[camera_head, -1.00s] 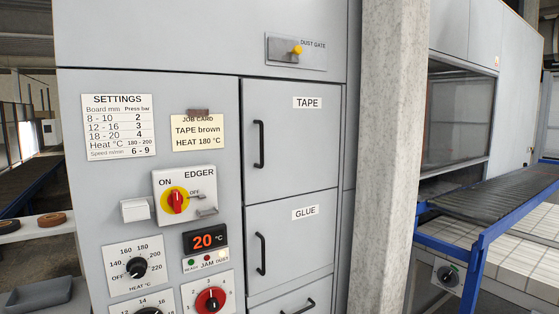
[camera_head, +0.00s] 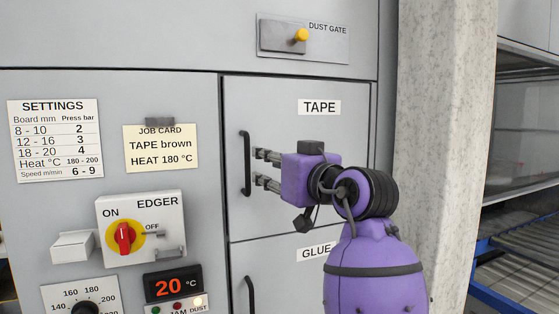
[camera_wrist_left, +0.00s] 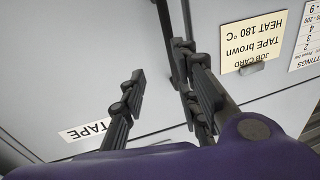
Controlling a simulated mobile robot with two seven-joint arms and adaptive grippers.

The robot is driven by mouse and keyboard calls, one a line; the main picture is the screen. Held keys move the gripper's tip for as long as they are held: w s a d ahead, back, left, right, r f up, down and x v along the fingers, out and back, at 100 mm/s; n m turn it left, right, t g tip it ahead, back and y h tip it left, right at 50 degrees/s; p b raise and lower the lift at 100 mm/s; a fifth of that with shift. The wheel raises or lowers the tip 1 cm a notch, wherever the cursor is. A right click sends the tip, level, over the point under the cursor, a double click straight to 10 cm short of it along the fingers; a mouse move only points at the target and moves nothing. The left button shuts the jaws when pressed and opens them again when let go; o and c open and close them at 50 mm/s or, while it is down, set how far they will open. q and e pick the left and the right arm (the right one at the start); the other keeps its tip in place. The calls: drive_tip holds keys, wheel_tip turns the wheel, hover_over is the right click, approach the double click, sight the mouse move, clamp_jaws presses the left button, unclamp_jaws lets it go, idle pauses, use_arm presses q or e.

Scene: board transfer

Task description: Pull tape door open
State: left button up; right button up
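The TAPE door (camera_head: 300,90) is a grey panel, closed flush in the cabinet, with a white TAPE label (camera_head: 319,107). Its black vertical bar handle (camera_head: 246,163) is at the door's left edge. My purple left gripper (camera_head: 264,168) is in front of the door, just right of the handle, its two fingers apart and pointing at it. In the left wrist view the fingers (camera_wrist_left: 158,72) are open with nothing between the tips, and the handle (camera_wrist_left: 164,25) lies close beyond them. I cannot tell whether a finger touches it. My right gripper is not in view.
The GLUE door (camera_head: 290,285) with its own handle (camera_head: 250,296) is below. The EDGER switch (camera_head: 124,237) and job card (camera_head: 160,148) are left of the doors. The dust gate knob (camera_head: 300,35) is above. A concrete column (camera_head: 440,100) stands at the right.

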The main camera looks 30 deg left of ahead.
sight(249, 161)
use_arm(q)
drive_tip(key=a, duration=0.2)
drive_tip(key=w+a+p, duration=0.1)
drive_tip(key=a, duration=0.4)
drive_tip(key=shift+w+r, duration=0.1)
drive_tip(key=shift+w, duration=0.3)
drive_tip(key=shift+a, duration=0.2)
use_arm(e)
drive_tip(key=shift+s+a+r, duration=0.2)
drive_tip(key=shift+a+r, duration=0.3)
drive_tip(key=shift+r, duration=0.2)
use_arm(q)
clamp_jaws()
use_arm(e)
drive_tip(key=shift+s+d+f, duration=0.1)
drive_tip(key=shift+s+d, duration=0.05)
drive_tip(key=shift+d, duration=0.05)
